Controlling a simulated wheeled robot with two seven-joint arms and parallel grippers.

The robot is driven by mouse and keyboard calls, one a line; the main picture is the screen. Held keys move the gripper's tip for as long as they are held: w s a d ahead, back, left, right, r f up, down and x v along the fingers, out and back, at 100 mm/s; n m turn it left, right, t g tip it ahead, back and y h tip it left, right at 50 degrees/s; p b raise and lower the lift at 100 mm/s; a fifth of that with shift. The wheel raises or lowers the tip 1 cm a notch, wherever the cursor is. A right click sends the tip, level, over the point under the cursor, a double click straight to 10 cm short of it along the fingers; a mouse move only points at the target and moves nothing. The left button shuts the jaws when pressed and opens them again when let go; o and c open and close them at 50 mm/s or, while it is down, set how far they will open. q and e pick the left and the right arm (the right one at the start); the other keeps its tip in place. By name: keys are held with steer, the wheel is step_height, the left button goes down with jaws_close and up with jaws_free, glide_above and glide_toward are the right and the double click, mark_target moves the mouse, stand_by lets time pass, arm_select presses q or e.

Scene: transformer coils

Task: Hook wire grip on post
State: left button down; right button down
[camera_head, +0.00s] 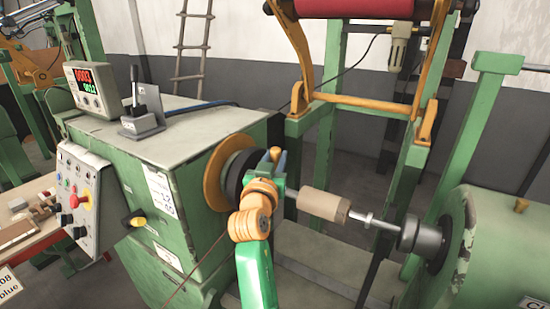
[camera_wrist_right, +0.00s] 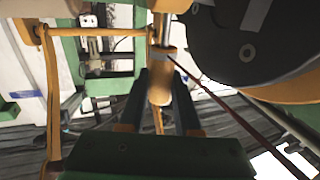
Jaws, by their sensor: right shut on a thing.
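My right gripper (camera_head: 277,158) is raised beside the dark disc (camera_head: 238,178) on the winding machine's side. In the right wrist view its two dark fingers (camera_wrist_right: 168,105) are shut on the wire grip (camera_wrist_right: 160,88), a tan-brown handle with a grey collar. A thin dark red wire (camera_wrist_right: 235,107) leaves the collar toward the lower right. The wire also shows in the head view (camera_head: 198,268), hanging to the lower left. The disc (camera_wrist_right: 250,35) is close to the grip in the wrist view, apart from it. I cannot make out the post for certain. My left gripper is out of view.
A tan cylinder (camera_head: 324,204) sits on the horizontal shaft right of my gripper, leading to the green tailstock (camera_head: 485,245). The green machine cabinet (camera_head: 165,150) carries a digital display (camera_head: 88,85) and a lever (camera_head: 142,110). A green and orange frame (camera_head: 355,102) stands behind.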

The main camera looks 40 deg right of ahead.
steer(key=shift+f, duration=0.45)
steer(key=shift+f+b, duration=0.2)
steer(key=shift+b, duration=0.25)
steer(key=shift+f+b, duration=0.65)
steer(key=c, duration=0.5)
jaws_free()
